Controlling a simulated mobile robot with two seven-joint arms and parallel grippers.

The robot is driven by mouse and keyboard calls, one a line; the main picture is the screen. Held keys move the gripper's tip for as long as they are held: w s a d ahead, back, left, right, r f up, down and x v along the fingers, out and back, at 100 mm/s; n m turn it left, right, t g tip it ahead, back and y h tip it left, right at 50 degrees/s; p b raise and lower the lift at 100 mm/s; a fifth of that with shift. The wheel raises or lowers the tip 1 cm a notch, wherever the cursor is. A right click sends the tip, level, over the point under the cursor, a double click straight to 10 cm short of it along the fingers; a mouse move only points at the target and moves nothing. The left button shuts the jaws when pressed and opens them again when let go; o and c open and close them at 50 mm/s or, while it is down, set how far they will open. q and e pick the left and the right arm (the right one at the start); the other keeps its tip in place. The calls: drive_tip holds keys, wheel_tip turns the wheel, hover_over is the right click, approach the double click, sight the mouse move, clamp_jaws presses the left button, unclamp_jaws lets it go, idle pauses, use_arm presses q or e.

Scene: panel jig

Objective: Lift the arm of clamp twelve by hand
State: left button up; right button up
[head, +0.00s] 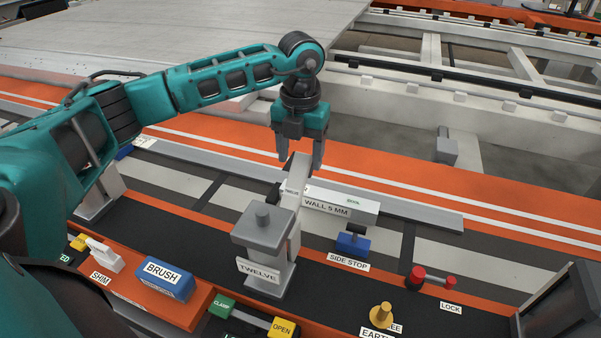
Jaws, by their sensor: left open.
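Clamp twelve (268,278) is a grey post with a "TWELVE" label and a square grey top carrying a short round knob. Its pale arm (296,180) reaches from behind the top toward the far side, beside the white block marked "WALL 5 MM" (355,203). My left gripper (300,165) points down at the far end of the arm, its fingers apart. The end of the arm shows between the two fingers; I cannot tell whether either touches it. My right gripper is not in view.
A blue side stop (352,244), a red lock lever (417,277) and a yellow knob (381,313) stand right of the clamp. An orange tray (187,312) holds a blue brush block (165,279) and a shim (103,255). Green and yellow clamp buttons (284,327) are in front.

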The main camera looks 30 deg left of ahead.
sight(301, 174)
use_arm(q)
wheel_tip(301, 174, down, 6)
drive_tip(key=shift+r, duration=0.15)
drive_tip(key=shift+c, duration=0.4)
clamp_jaws()
idle(0.3)
